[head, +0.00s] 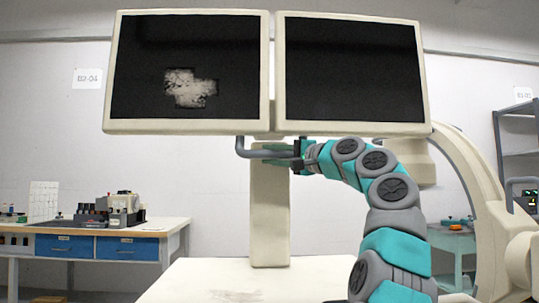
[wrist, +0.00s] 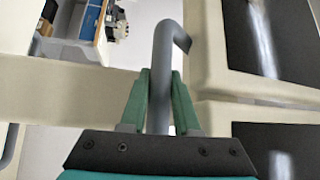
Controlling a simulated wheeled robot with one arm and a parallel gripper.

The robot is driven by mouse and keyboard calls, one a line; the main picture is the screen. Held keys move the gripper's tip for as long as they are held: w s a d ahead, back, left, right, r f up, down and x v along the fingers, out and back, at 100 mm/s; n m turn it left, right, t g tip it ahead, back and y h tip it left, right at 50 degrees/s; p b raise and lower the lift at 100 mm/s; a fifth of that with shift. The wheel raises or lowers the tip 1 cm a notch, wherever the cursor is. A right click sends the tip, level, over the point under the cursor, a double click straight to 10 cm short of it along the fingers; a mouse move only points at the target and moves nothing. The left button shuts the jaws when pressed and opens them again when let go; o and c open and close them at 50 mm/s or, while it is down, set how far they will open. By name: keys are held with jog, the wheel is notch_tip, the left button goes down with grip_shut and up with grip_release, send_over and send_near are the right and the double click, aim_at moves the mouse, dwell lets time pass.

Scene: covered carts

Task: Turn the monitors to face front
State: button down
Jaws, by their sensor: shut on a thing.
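Two monitors sit side by side on a cream column (head: 269,215) above a covered cart. The left monitor (head: 140,70) has a dark screen with a pale cross-shaped patch. The right monitor (head: 350,70) has a plain dark screen. A grey bent handle (head: 243,150) hangs under the monitors. My gripper (head: 298,157) reaches up from the right and is at the handle. In the wrist view, the green fingers of my gripper (wrist: 161,90) are closed around the handle's grey bar (wrist: 165,55). The hidden end of the handle cannot be traced.
A pale cart top (head: 210,283) lies below the column. A wooden bench (head: 170,229) with blue drawers and equipment (head: 118,210) stands at left. A large cream curved arm (head: 470,180) stands at right, near a grey shelf (head: 515,152). Open wall lies behind.

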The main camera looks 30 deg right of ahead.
jog(key=shift+s+d, duration=0.15)
jog(key=c, duration=1)
grip_release()
jog(key=shift+d, duration=0.1)
jog(key=o, duration=0.3)
jog(key=shift+o, duration=0.2)
jog(key=b+v, duration=0.1)
jog(key=v, duration=0.6)
jog(key=shift+s+f+b, duration=0.1)
jog(key=shift+s+b, duration=0.25)
jog(key=shift+s, duration=0.1)
